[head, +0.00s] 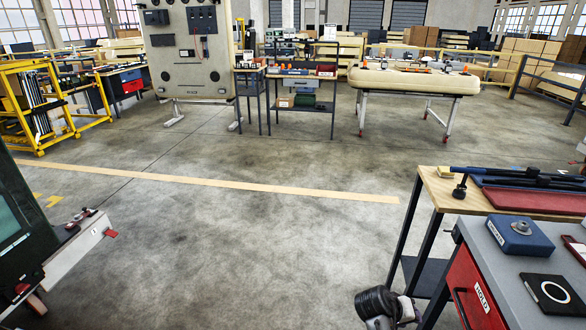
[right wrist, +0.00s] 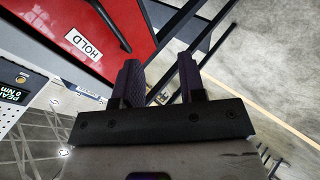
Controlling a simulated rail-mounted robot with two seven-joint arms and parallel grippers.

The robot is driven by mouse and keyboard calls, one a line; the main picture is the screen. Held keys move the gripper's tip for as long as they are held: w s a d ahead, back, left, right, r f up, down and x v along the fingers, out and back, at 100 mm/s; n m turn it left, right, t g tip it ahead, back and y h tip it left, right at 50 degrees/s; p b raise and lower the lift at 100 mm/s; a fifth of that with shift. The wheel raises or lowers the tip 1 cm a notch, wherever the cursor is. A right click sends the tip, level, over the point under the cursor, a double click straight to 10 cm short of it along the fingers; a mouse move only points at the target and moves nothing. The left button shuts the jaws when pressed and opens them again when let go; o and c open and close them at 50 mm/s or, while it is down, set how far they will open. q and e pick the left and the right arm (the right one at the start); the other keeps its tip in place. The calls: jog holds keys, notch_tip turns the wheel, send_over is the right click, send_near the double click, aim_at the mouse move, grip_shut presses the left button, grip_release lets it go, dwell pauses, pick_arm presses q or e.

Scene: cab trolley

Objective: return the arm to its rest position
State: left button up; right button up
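In the right wrist view my right gripper (right wrist: 160,82) shows two dark ribbed fingers standing apart with nothing between them. It is near the red front marked HOLD (right wrist: 85,42), with the dark handle beside the fingers; I see no clear contact. In the head view, a dark rounded part of my right arm shows at the bottom edge, left of the bench with the red drawer (head: 478,290). The fingers of the right gripper are not clear there. My left gripper is not in view.
The grey-topped bench (head: 490,240) at right carries a blue box (head: 518,236) and a black plate with a white ring (head: 555,294). A wooden-topped table (head: 437,188) stands behind it. A dark console with a screen (head: 12,225) is at left. The floor between is clear.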

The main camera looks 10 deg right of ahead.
jog(key=w+a+r+t+y, duration=0.1)
jog(key=a+r+t+y, duration=0.25)
jog(key=r, duration=0.35)
jog(key=s+a+r+n+t+y+p, duration=0.45)
jog(key=s+a, duration=0.55)
jog(key=s, duration=0.3)
jog(key=s+a+f+g+y+p, duration=0.1)
jog(key=s+f+g+p, duration=0.2)
jog(key=s, duration=0.9)
jog(key=s+a+f+g+y+p, duration=0.15)
jog(key=s+f, duration=0.35)
jog(key=s, duration=0.7)
pick_arm(q)
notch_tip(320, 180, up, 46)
jog(key=p, duration=3.7)
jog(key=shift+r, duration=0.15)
pick_arm(e)
notch_tip(320, 180, up, 38)
jog(key=shift+d+h, duration=0.35)
jog(key=shift+d, duration=0.05)
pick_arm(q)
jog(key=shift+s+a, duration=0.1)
pick_arm(e)
jog(key=shift+g, duration=0.25)
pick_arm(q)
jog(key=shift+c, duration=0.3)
